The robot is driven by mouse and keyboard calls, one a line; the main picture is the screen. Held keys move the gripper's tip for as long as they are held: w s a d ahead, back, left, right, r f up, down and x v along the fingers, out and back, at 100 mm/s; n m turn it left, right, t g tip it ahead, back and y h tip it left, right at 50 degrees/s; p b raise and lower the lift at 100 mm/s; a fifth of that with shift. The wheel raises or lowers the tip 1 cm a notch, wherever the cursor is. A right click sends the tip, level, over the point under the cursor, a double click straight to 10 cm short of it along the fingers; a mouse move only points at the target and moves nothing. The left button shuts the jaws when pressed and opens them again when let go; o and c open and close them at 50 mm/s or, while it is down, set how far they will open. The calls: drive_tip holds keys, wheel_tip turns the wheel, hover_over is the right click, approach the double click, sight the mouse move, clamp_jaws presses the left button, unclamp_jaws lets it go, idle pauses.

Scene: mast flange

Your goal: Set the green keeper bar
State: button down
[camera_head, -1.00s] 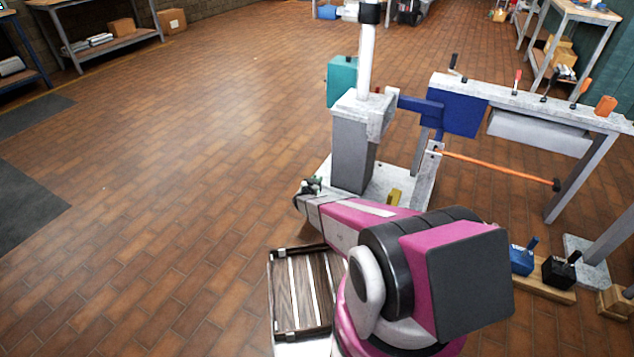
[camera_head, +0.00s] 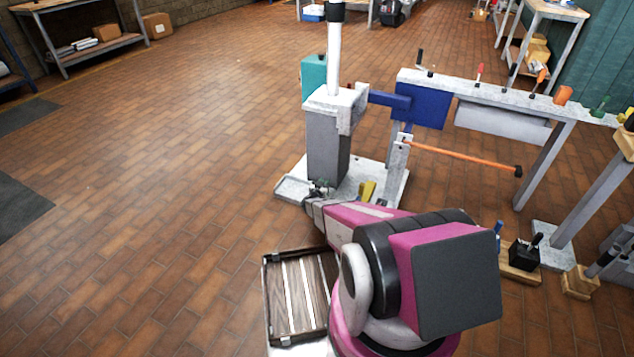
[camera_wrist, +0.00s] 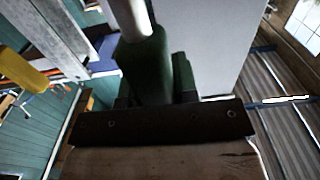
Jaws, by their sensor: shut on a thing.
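My gripper (camera_head: 318,188) is low at the front of the grey mast post (camera_head: 328,150), over the near edge of the mast's pale base plate (camera_head: 388,182). In the wrist view a dark green piece (camera_wrist: 147,70), which looks like the green keeper bar, stands between the jaws, and my gripper is shut on it. A pale round rod (camera_wrist: 130,18) crosses its upper end. A broad grey face (camera_wrist: 205,45) is close behind it. In the head view the held piece is mostly hidden by my wrist, and I cannot tell whether it touches the mast.
A yellow block (camera_head: 367,190) stands on the base plate right of my gripper. A blue block (camera_head: 420,106) and an orange rod (camera_head: 460,158) are right of the mast by a long bench (camera_head: 500,98). A slatted tray (camera_head: 268,300) is beside my arm.

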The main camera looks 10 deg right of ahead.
drive_tip(key=shift+s+d, duration=0.25)
drive_tip(key=shift+d, duration=0.1)
drive_tip(key=c, duration=0.9)
unclamp_jaws()
drive_tip(key=shift+d, duration=0.1)
